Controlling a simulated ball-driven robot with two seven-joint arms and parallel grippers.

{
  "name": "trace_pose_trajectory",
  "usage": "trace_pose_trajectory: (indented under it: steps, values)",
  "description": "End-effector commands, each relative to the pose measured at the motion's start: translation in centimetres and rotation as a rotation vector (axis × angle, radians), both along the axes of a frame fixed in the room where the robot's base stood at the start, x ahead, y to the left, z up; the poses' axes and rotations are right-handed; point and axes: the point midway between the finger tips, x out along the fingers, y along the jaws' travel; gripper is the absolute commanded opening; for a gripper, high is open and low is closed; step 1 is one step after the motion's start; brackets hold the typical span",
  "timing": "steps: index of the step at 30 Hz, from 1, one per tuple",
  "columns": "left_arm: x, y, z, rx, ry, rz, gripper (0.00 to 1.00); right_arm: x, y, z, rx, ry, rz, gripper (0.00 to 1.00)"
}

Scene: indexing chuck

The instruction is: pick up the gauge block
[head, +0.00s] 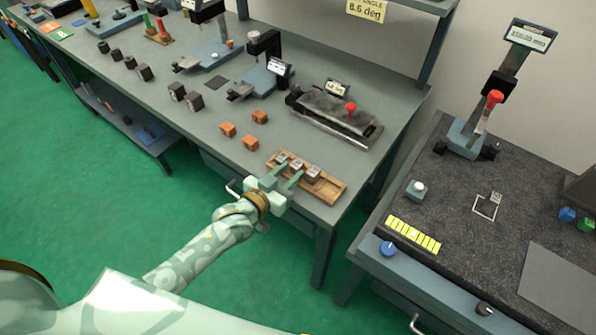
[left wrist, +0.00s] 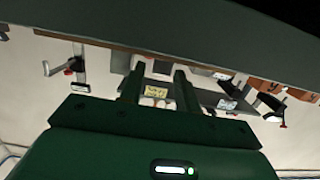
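A wooden tray (head: 331,191) near the bench's front right corner holds several small grey metal blocks. I take these for gauge blocks; one gauge block (head: 297,163) is in the middle of the row, and another (head: 313,172) is to its right. My left gripper (head: 284,173) is at the tray's near edge with its fingers apart, pointing at the blocks. In the left wrist view the two fingers (left wrist: 158,78) also stand apart, with a small pale block (left wrist: 162,68) showing between their tips. I cannot tell whether they touch it. My right gripper is not in view.
Orange cubes (head: 252,124) lie left of the tray. A grey fixture with a red knob (head: 351,107) stands behind it. On the right, a dark granite table (head: 455,215) carries a gauge stand (head: 468,137) and another small metal block (head: 494,198) in a white outline.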

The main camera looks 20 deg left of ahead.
Motion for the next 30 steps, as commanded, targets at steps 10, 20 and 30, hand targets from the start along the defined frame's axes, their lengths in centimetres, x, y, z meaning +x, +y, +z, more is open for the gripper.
trace_pose_trajectory:
  steps: [10,20,30]
  values:
    - [3.6,-1.0,-1.6,0.000,0.001,0.000,0.33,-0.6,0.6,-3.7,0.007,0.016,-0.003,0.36]
    - [5.7,-1.7,-1.2,0.002,0.002,0.000,0.33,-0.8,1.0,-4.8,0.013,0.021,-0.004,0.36]
    - [5.7,-1.7,-1.1,0.001,0.000,0.000,0.00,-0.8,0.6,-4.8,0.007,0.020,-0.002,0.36]
